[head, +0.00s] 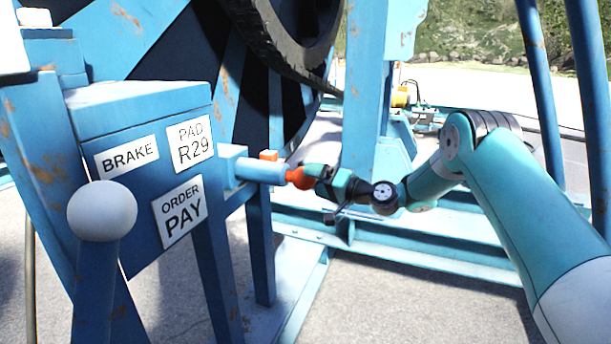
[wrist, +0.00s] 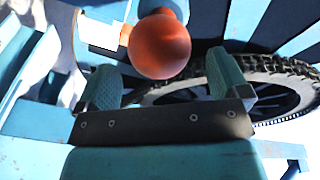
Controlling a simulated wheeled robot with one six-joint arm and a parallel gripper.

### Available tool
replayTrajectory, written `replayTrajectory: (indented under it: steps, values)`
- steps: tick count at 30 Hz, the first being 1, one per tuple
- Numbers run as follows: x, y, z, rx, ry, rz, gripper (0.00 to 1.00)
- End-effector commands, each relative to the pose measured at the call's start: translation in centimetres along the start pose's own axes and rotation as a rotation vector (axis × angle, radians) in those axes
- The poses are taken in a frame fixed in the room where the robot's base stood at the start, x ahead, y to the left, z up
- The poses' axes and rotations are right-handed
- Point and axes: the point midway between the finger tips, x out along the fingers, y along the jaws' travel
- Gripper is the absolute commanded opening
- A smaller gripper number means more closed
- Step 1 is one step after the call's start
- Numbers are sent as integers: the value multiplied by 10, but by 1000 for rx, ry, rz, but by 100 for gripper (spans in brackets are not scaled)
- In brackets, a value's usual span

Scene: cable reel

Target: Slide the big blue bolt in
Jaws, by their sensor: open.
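The big blue bolt (head: 260,171) sticks out sideways from a blue housing beside the labelled box. It ends in an orange ball knob (head: 297,177), and a small orange tab (head: 268,155) stands on top near it. My gripper (head: 308,176) is at the knob's right side in the head view. In the wrist view the orange knob (wrist: 160,46) lies just beyond and between the two teal fingers of my gripper (wrist: 162,80), which are apart. I cannot tell whether the fingers touch the knob.
A blue box with signs BRAKE (head: 127,156), PAD R29 and ORDER PAY stands left of the bolt. A lever with a white ball (head: 101,211) rises in front of it. The big reel (head: 270,60) is behind. Blue frame rails (head: 400,255) run along the ground.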

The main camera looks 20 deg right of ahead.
Motion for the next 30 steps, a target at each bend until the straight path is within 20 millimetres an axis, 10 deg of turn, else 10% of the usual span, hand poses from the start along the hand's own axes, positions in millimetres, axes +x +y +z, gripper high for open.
replayTrajectory:
  steps: [18,27,30]
  values:
    - [40,0,0,1,0,1,94]
    - [40,0,0,0,1,1,29]
    - [39,1,-1,0,3,2,27]
